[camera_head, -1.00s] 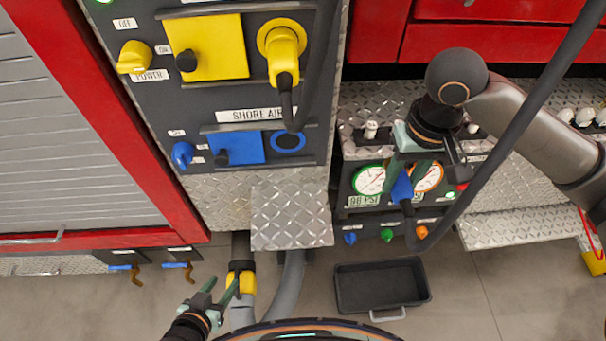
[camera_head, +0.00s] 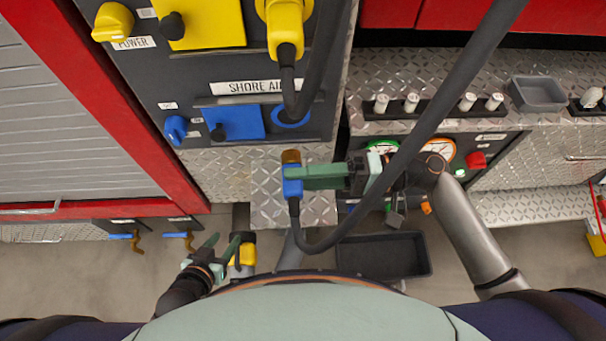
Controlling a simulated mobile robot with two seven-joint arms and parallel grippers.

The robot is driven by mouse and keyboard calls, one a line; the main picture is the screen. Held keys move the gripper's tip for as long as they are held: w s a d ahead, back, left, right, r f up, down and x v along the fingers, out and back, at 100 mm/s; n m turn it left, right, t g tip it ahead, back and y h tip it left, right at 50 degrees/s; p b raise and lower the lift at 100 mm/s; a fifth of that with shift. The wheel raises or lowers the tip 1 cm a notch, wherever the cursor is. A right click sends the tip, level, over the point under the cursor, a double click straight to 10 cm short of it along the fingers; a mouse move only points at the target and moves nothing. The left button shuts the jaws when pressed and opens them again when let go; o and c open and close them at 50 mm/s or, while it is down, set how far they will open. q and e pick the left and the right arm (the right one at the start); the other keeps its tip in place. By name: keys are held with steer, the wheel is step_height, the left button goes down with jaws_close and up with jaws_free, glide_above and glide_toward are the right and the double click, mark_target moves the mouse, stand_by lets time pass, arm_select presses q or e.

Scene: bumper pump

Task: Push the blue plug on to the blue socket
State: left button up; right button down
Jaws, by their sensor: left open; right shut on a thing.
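The blue plug (camera_head: 292,186) has a brass-coloured tip pointing up and a black cable leaving its lower end. My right gripper (camera_head: 296,177) is shut on the blue plug and holds it upright in front of the diamond-plate step. The blue socket (camera_head: 292,115) is a blue ring on the dark panel, a little above the plug in the view. The plug is apart from it. A blue flap (camera_head: 238,122) is beside the socket on the left. My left gripper (camera_head: 222,245) is open and empty at the lower left, near a yellow hose fitting.
A yellow plug (camera_head: 284,30) sits in the upper socket, its black cable hanging close to the blue socket. The blue plug's cable (camera_head: 420,130) loops across the right side. A black tray (camera_head: 382,256) is on the floor. A blue knob (camera_head: 176,129) is left of the flap.

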steer(key=w+b, duration=0.2)
steer(key=w, duration=0.4)
steer(key=shift+w, duration=0.3)
stand_by(0.5)
steer(key=shift+w+b, duration=0.75)
steer(key=shift+w, duration=0.05)
stand_by(1.7)
steer(key=shift+c, duration=2.1)
jaws_free()
steer(key=shift+d+f, duration=0.1)
